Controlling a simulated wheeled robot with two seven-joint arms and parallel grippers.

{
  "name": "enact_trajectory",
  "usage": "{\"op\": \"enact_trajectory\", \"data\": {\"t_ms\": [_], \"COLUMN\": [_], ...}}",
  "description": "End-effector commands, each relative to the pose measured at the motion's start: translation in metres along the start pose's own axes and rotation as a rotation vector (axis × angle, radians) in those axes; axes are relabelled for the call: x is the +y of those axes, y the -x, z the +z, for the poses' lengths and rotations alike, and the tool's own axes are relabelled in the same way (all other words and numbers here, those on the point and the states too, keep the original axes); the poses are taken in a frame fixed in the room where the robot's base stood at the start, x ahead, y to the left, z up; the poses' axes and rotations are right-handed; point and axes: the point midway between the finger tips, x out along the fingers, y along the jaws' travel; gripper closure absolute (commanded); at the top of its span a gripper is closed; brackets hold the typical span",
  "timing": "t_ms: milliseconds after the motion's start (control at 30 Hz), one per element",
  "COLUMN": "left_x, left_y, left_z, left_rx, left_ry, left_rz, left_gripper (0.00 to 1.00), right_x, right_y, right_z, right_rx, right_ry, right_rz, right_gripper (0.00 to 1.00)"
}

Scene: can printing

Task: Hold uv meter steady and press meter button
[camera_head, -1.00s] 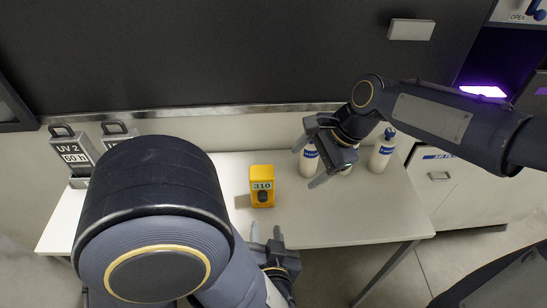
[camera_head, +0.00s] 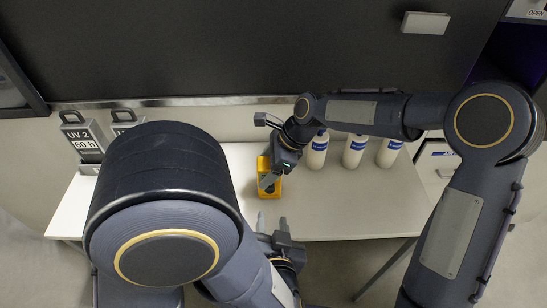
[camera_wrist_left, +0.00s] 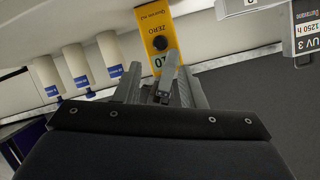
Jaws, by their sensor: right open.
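The yellow UV meter (camera_head: 278,187) stands on the white table and is partly hidden by my right gripper in the head view. The left wrist view shows its yellow face (camera_wrist_left: 153,22) with a round black button (camera_wrist_left: 160,42) and a "ZERO" label. My right gripper (camera_head: 269,183) is open, with its fingers over the meter's front; contact cannot be made out. My left gripper (camera_head: 272,222) is open and empty at the table's front edge, pointing at the meter from the near side with a gap between. Its fingers also show in the left wrist view (camera_wrist_left: 153,75).
Several white bottles (camera_head: 354,150) with blue labels stand right of the meter. A dark panel (camera_head: 230,50) rises behind the table (camera_head: 330,210), whose front right is clear.

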Motion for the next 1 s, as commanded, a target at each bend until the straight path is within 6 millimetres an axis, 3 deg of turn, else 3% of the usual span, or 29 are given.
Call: {"op": "enact_trajectory", "data": {"t_ms": [367, 767, 1000], "left_x": [0.0000, 0.0000, 0.0000], "left_y": [0.0000, 0.0000, 0.0000], "left_z": [0.0000, 0.0000, 0.0000], "left_rx": [0.000, 0.000, 0.000], "left_ry": [0.000, 0.000, 0.000], "left_rz": [0.000, 0.000, 0.000], "left_gripper": [0.64, 0.64, 0.94], "right_x": [0.0000, 0.0000, 0.0000], "right_y": [-0.0060, -0.0056, -0.0055], "right_z": [0.0001, 0.0001, 0.0001], "right_rx": [0.000, 0.000, 0.000], "right_ry": [0.001, 0.001, 0.001], "right_rz": [-0.001, -0.001, -0.001], "right_gripper": [0.30, 0.83, 0.83]}}
